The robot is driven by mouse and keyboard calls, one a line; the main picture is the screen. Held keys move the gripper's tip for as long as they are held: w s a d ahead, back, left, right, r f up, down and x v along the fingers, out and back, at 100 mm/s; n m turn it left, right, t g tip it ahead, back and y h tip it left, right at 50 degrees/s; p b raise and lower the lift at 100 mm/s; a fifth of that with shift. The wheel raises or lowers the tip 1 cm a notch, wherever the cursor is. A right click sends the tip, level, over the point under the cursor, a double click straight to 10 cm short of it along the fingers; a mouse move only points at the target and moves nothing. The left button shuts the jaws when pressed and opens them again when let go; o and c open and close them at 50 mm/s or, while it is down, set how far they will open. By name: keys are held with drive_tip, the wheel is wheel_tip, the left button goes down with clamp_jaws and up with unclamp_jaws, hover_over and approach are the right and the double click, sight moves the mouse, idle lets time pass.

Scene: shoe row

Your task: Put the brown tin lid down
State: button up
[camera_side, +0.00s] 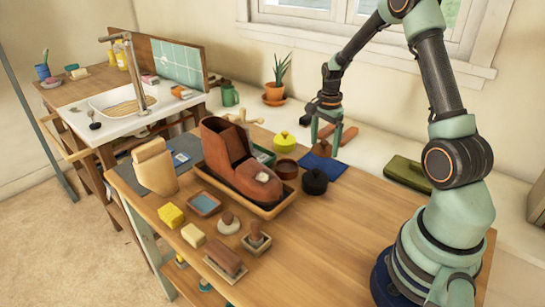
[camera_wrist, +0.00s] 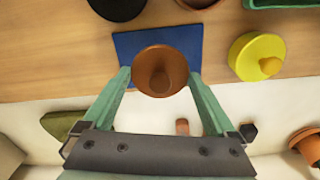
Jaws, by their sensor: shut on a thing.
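The brown tin lid (camera_side: 322,149), round with a knob, is between the fingers of my gripper (camera_side: 325,140). In the wrist view the lid (camera_wrist: 160,70) shows from above, with my gripper (camera_wrist: 160,76) shut on its two sides. The lid is over the blue cloth (camera_side: 326,169), near its far edge in the side view; the cloth (camera_wrist: 125,45) also shows around the lid in the wrist view. I cannot tell if the lid touches the cloth. The open brown tin (camera_side: 286,169) stands left of the cloth; part of it (camera_wrist: 198,3) shows at the wrist view's top edge.
A yellow lidded tin (camera_side: 285,142) and a black lidded tin (camera_side: 315,182) stand close by. A brown boot (camera_side: 235,160) sits in a wooden tray (camera_side: 262,212) to the left. Brushes and blocks lie in front. The table's right front is clear.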

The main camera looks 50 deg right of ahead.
sight(324, 149)
drive_tip(key=shift+f, duration=2.2)
drive_tip(key=o, duration=1)
drive_tip(key=shift+f, duration=0.15)
